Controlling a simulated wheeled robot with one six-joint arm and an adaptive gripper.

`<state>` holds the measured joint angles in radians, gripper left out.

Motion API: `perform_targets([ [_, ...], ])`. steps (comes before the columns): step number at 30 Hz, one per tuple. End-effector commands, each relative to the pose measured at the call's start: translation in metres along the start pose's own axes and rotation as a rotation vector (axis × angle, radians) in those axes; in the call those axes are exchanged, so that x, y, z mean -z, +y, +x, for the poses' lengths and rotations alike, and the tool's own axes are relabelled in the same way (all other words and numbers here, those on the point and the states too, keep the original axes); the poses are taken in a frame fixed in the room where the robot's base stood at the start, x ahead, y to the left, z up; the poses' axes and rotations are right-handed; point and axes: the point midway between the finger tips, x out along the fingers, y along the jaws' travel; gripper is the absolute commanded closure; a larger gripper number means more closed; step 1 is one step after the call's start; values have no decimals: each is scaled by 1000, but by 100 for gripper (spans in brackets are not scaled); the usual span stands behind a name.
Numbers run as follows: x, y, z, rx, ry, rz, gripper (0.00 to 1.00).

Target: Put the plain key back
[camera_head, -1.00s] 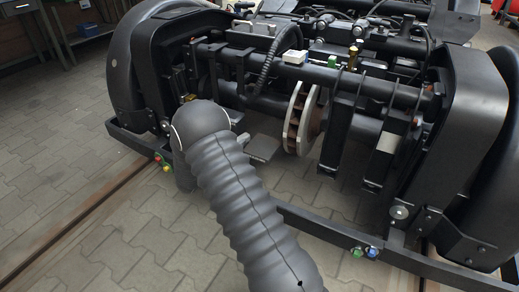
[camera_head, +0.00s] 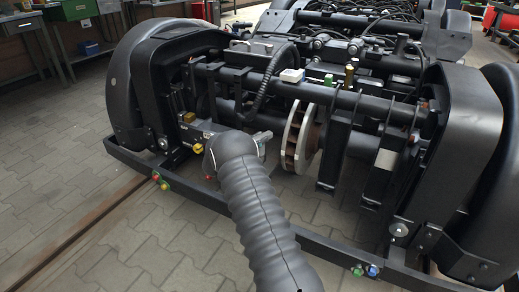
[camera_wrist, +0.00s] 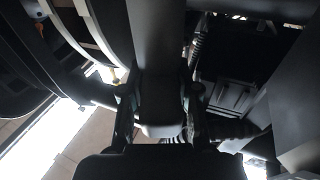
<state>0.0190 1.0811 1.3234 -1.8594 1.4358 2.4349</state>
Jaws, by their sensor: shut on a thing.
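My gripper (camera_wrist: 160,112) is in the wrist view, its two dark fingers on either side of a smooth grey piece (camera_wrist: 160,130), which I take to be the plain key. The fingers are shut on it. The picture is dark and the key's full shape is hard to make out. In the camera_head view my arm reaches to the bogie's front left, and my gripper (camera_head: 262,142) shows only in part as a light grey shape beyond the arm's end, left of the brake disc. The key cannot be told apart there.
The brake disc (camera_head: 297,138) is close right of the gripper. Paved floor (camera_head: 80,170) is clear at left.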

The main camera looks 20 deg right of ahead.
Motion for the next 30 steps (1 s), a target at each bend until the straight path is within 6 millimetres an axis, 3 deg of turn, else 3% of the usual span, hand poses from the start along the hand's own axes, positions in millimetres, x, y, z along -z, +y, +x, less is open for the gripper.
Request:
perform_targets([
  [10,-35,0,-3,0,2,1,100],
  [22,-40,0,-4,0,2,2,100],
  [23,-41,0,-4,0,1,1,64],
  [25,-40,0,-4,0,1,1,47],
  [30,-40,0,-4,0,1,1,44],
])
